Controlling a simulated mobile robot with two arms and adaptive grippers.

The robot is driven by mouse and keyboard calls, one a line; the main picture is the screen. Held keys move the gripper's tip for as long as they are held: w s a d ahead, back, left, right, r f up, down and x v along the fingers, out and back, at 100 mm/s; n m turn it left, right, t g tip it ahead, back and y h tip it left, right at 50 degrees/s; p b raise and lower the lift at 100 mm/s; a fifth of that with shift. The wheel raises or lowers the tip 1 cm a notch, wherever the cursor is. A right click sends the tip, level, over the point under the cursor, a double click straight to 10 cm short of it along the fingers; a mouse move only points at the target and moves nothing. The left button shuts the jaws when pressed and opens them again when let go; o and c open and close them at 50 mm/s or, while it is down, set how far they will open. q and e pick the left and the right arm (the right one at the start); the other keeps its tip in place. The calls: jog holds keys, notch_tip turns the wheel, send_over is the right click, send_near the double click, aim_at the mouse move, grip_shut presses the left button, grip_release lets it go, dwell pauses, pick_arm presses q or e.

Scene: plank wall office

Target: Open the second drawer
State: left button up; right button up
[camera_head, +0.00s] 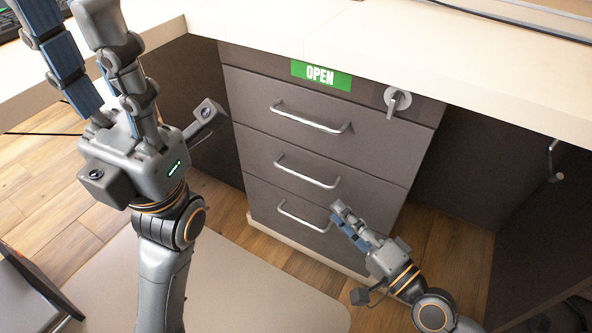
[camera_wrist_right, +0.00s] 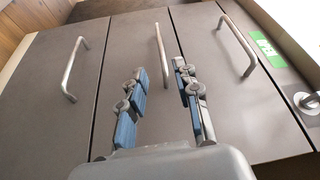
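A grey drawer unit stands under the desk with its drawers shut. The second drawer (camera_head: 345,190) is the middle one, and its silver bar handle (camera_head: 308,173) is untouched. In the right wrist view this handle (camera_wrist_right: 161,55) lies ahead of my right gripper (camera_wrist_right: 163,85), lined up with the gap between its blue-padded fingers. My right gripper (camera_head: 343,217) is open and empty, low in front of the unit's right side in the head view. My left gripper (camera_head: 80,25) is raised at the upper left, fingers apart and empty, away from the drawers.
The top drawer has its own handle (camera_head: 311,118), a green OPEN label (camera_head: 321,75) and a key (camera_head: 397,101) above it. The bottom drawer's handle (camera_head: 302,217) is below. The desk top (camera_head: 440,60) overhangs the unit. A pale mat (camera_head: 240,280) covers the floor in front.

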aim_at(303, 175)
jog(key=p+x, duration=0.1)
jog(key=x, duration=1.1)
jog(key=shift+w+a, duration=0.25)
jog(key=shift+w, duration=0.05)
grip_shut()
